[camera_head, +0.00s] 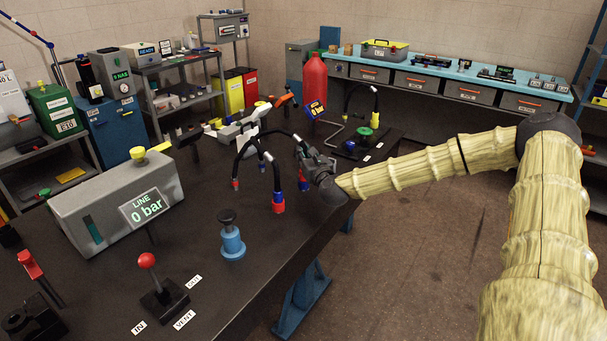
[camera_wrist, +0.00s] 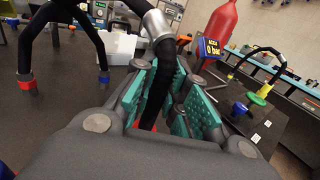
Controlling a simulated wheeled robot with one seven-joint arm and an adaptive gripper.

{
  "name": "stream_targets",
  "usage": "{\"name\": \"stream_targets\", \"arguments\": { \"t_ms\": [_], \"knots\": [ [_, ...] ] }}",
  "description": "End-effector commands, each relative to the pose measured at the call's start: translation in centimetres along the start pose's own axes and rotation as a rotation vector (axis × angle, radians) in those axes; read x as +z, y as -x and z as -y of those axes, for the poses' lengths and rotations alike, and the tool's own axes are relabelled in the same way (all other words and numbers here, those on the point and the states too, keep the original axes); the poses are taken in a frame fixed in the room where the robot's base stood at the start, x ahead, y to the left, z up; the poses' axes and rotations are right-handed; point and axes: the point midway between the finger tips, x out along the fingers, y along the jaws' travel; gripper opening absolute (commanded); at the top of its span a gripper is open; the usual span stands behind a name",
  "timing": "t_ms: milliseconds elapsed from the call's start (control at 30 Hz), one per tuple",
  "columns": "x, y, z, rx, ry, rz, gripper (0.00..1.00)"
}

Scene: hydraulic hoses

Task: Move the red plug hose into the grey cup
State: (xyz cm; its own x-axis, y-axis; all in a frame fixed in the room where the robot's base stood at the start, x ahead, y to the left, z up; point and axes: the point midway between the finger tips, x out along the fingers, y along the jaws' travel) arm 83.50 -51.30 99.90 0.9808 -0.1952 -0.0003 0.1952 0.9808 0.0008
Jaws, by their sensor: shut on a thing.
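My gripper (camera_head: 315,165) is at the end of my arm, above the right edge of the dark bench. In the wrist view its teal-padded jaws (camera_wrist: 167,95) are shut on a black hose (camera_wrist: 158,80) with a silver sleeve higher up. The held hose's lower end is mostly hidden by the jaws; a little red shows low between them. Below the gripper in the head view is a small blue and red end (camera_head: 303,185). Another hose end, blue over red (camera_head: 278,203), hangs left of the gripper. I cannot clearly make out the grey cup.
A grey box reading 0 bar (camera_head: 120,205), a blue cylinder with a dark knob (camera_head: 232,243) and a red-knobbed lever (camera_head: 150,262) stand on the bench (camera_head: 215,300). A red tank (camera_head: 313,88) stands behind. A green fitting (camera_head: 364,132) sits at the bench's far end.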

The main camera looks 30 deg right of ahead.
Motion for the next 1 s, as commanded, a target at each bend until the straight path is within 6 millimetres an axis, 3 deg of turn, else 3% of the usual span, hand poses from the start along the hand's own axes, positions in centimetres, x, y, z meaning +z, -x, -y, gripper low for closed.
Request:
{"name": "stream_targets", "arguments": {
  "t_ms": [333, 633, 1000],
  "knots": [
    [0.6, 0.0, 0.0, -0.001, -0.002, 0.001, 0.0],
    [3.5, 0.0, 0.0, -0.001, -0.003, 0.004, 0.0],
    [4.1, 7.3, -2.2, 0.002, -0.006, 0.001, 0.0]
  ]
}}
